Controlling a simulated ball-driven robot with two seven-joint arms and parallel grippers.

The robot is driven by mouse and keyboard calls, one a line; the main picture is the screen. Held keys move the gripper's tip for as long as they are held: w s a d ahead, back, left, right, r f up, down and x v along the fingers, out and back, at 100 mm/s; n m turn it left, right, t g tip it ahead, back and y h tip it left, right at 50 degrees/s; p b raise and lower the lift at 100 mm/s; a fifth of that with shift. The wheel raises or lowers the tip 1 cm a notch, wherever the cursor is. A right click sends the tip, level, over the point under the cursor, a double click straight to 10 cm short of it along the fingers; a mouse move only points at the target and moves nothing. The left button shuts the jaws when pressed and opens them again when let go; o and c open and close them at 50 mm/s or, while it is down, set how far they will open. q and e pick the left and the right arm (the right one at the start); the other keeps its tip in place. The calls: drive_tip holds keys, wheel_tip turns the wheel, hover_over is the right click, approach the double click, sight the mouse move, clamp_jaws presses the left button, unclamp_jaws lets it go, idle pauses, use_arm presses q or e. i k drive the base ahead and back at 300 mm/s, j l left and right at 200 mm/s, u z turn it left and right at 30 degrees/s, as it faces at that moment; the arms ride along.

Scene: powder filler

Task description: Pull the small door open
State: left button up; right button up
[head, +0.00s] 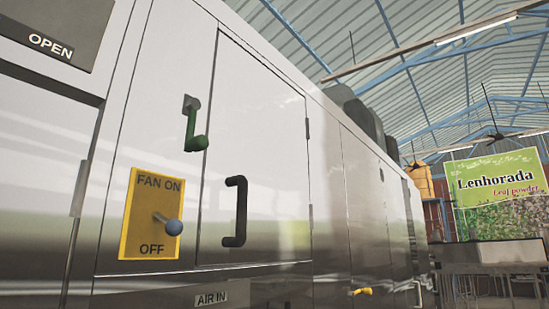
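The small door (265,130) is a grey metal panel in the front of a large steel machine, left of centre in the head view. It looks shut, flush with its frame. A black bracket handle (241,212) stands upright on its left part. Hinges show along its right edge. A green lever (194,130) on a grey mount sits at the door's upper left edge, its lower end bent toward the door. Neither of my grippers is in view.
An AIR IN label (211,297) is below. A yellow valve handle (362,291) sits low to the right. A steel table (490,254) stands at far right.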

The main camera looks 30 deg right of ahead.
sight(255, 207)
drive_tip(key=i+l+u, duration=0.1)
drive_tip(key=l, duration=0.3)
drive_tip(key=i+l, duration=0.15)
drive_tip(key=l, duration=0.25)
drive_tip(key=i+l+u, duration=0.15)
drive_tip(key=l, duration=0.25)
drive_tip(key=k+j, duration=0.05)
